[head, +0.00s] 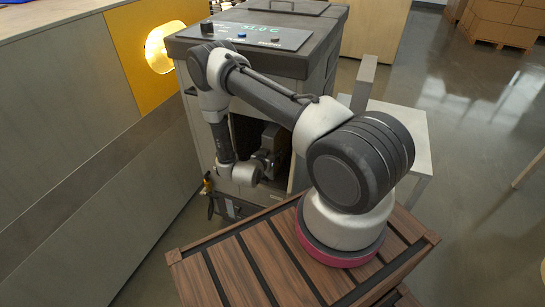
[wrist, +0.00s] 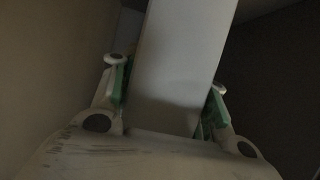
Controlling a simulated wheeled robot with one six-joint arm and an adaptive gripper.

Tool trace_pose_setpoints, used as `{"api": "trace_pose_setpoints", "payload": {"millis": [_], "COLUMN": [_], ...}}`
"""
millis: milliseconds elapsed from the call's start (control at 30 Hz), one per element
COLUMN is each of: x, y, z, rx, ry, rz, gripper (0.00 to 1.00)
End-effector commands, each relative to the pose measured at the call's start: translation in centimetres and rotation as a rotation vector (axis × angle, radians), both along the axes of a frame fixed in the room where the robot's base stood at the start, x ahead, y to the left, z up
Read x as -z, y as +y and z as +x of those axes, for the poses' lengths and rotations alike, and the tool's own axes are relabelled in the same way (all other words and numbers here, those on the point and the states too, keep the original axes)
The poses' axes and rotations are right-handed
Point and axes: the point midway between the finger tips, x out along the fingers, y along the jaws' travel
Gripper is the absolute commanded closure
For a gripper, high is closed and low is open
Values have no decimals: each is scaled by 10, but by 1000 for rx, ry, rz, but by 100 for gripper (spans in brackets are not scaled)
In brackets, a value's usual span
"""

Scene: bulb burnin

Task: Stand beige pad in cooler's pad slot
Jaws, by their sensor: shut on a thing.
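The cooler (head: 290,22) is a grey cabinet with a control panel and a green temperature readout on top; its front opening is dark. My arm reaches into this opening, and my gripper (head: 270,145) is inside it in the head view. In the wrist view my gripper (wrist: 167,90) is shut on a pale flat pad (wrist: 182,45), with a green-lined finger on each side. The pad extends away from the fingers to the top edge of the picture. Its far end is out of view. I cannot make out the pad slot in either view.
Dim, plain walls (wrist: 50,70) surround the gripper in the wrist view. In the head view, a yellow panel with a lit bulb (head: 163,47) is left of the cooler, and a pale side table (head: 412,130) is at its right. Open floor lies further right.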

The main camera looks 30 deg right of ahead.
Motion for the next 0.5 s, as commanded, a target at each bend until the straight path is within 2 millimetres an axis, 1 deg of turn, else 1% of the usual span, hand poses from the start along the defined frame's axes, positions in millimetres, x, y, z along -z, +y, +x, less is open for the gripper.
{"api": "trace_pose_setpoints", "payload": {"millis": [33, 100, 433, 467, 500], "x": [10, 17, 20, 20, 20], "y": [0, -2, -3, -3, -3], "z": [-1, 1, 2, 2, 2], "rx": [0, 1, 0, 0, 0], "ry": [1, -1, -1, 0, 0], "rz": [-1, 0, -1, 0, 0], "gripper": [88, 88, 88, 52, 45]}}
